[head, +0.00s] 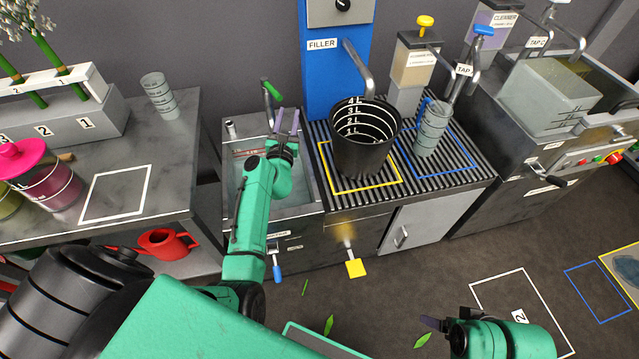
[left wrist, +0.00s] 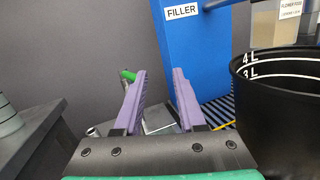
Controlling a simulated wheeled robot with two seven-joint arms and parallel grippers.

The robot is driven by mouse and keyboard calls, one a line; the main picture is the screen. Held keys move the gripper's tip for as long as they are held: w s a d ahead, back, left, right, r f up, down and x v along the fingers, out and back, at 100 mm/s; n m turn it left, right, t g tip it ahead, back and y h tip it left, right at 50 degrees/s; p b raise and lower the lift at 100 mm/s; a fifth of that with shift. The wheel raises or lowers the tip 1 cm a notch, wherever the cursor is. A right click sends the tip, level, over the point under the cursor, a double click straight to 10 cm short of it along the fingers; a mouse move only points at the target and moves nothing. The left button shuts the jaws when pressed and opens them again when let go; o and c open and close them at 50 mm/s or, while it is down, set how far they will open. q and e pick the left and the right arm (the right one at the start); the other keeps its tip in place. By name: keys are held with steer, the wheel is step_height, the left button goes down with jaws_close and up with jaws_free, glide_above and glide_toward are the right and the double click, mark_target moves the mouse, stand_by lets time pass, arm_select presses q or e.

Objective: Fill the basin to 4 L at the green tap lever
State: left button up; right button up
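The basin (head: 290,212) is a grey metal sink left of the blue filler column. A small scale with red marks shows on its back wall; I cannot read the level inside. The green tap lever (head: 272,90) sits on a metal tap behind the basin and also shows in the left wrist view (left wrist: 127,75). My left gripper (head: 287,122) is above the basin, just in front of the lever. Its purple fingers (left wrist: 160,85) are apart and empty, with the lever beyond the left finger. My right gripper (head: 434,323) is low over the floor at bottom right; its opening is unclear.
A black bucket (head: 364,155) with litre marks stands under the filler spout (head: 358,70), right of the basin. A blue handle (head: 277,273) and yellow pedal (head: 356,268) stick out below the counter. A table (head: 180,130) stands left; a clear measuring cup (head: 433,128) stands right.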

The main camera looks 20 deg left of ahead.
arm_select(q)
steer(key=s+d+f+m+g+h, duration=0.2)
steer(key=s+d+f+m+h, duration=0.2)
steer(key=m, duration=0.8)
steer(key=s+d+f+m+g+h+b, duration=0.1)
steer(key=s+d+f+m+g+h, duration=0.2)
steer(key=m, duration=0.9)
steer(key=s+d+f+h, duration=0.2)
steer(key=d+f+h, duration=0.2)
steer(key=d, duration=0.2)
steer(key=shift+s+d+f+m, duration=0.2)
steer(key=shift+d+f+m, duration=0.05)
steer(key=shift+m, duration=0.05)
arm_select(e)
steer(key=shift+s+f, duration=0.25)
steer(key=shift+f, duration=0.3)
arm_select(q)
steer(key=shift+c, duration=0.2)
